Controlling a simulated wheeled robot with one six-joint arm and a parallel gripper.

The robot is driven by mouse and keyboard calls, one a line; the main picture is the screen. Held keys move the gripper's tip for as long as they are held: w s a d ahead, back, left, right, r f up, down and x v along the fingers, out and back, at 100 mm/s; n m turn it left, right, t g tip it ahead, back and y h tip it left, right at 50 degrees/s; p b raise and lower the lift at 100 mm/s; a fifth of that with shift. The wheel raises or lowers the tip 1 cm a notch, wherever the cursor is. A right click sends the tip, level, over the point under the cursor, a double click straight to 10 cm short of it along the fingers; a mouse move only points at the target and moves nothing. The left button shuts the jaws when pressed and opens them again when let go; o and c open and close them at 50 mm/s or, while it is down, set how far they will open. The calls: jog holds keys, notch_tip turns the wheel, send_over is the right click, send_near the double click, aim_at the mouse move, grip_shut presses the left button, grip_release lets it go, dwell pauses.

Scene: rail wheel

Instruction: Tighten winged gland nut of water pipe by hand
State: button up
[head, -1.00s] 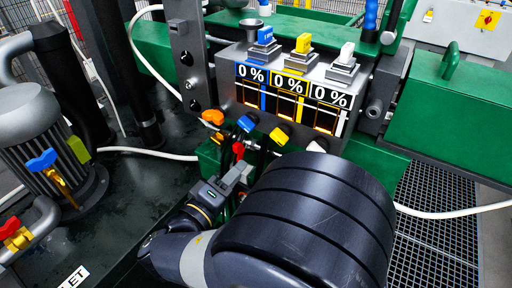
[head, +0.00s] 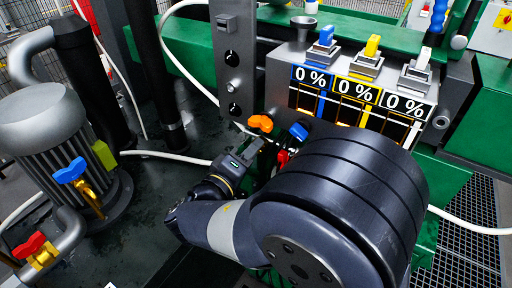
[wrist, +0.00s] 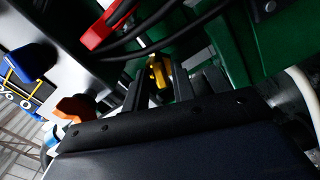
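An orange winged piece (head: 260,123) sits on the grey machine body below the grey post in the head view. In the wrist view an orange piece (wrist: 75,108) shows at the left. A yellow piece (wrist: 160,72), perhaps the winged gland nut, shows in the gap between my fingertips. I cannot tell whether it is between the fingers or just beyond them. My gripper (head: 255,148) is just below the orange piece in the head view. In the wrist view my gripper (wrist: 162,90) has its dark fingers apart, and no firm contact is visible. The water pipe cannot be made out clearly.
A blue knob (head: 299,131) and a red part (head: 283,157) are right of my gripper. A red part (wrist: 108,25) and dark cables cross above the fingers in the wrist view. A motor (head: 50,120) with blue-handled valve (head: 70,171) stands left. Dark floor lies between.

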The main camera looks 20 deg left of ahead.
grip_shut()
jog(key=shift+f, duration=0.1)
jog(key=m+b, duration=0.3)
jog(key=b, duration=0.5)
jog(key=shift+f+m, duration=0.1)
jog(key=shift+m, duration=0.3)
jog(key=shift+b, duration=0.6)
